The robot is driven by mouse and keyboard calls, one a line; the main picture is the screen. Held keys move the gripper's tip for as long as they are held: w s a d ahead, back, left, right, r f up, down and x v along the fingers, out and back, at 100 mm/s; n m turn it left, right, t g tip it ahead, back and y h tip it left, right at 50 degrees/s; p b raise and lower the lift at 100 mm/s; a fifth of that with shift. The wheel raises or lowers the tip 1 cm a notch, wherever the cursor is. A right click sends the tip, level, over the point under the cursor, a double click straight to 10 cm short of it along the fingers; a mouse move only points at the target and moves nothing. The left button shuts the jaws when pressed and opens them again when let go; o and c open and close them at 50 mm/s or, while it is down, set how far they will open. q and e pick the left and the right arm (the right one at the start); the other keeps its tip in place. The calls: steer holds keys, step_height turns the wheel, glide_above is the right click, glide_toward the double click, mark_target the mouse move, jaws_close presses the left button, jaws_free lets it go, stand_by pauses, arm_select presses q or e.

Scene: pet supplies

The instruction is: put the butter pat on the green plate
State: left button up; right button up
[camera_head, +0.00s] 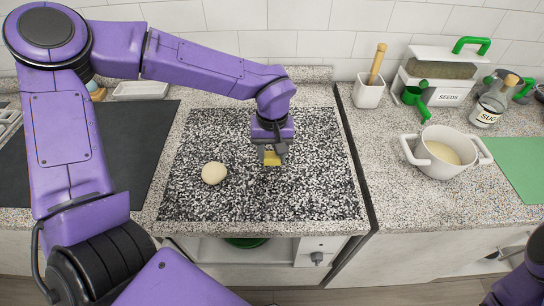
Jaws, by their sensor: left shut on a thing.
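My left gripper (271,152) points down over the speckled black-and-white counter section and is shut on the yellow butter pat (272,159). The jaws partly hide the pat, and I cannot tell how high it is above the surface. A green round thing (246,242), perhaps the green plate, shows in the open shelf below the counter's front edge. Only a thin part of it is visible. Part of my right arm shows at the lower right, but its gripper is out of view.
A pale dough ball (214,173) lies left of the gripper. A white pot (443,152), a utensil holder (368,92), a seeds box (436,86) and a sugar jar (491,105) stand on the right counter, with a green mat (520,163). The speckled section is otherwise clear.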

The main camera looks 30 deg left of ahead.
mark_target(271, 156)
arm_select(q)
steer(key=shift+s+a+f, duration=0.1)
steer(key=shift+s+f, duration=0.1)
steer(key=shift+f, duration=0.45)
steer(key=shift+s+f, duration=0.15)
steer(key=shift+f, duration=0.45)
steer(key=shift+w+f, duration=0.25)
steer(key=shift+f, duration=0.15)
steer(key=o, duration=1)
steer(key=shift+s, duration=0.1)
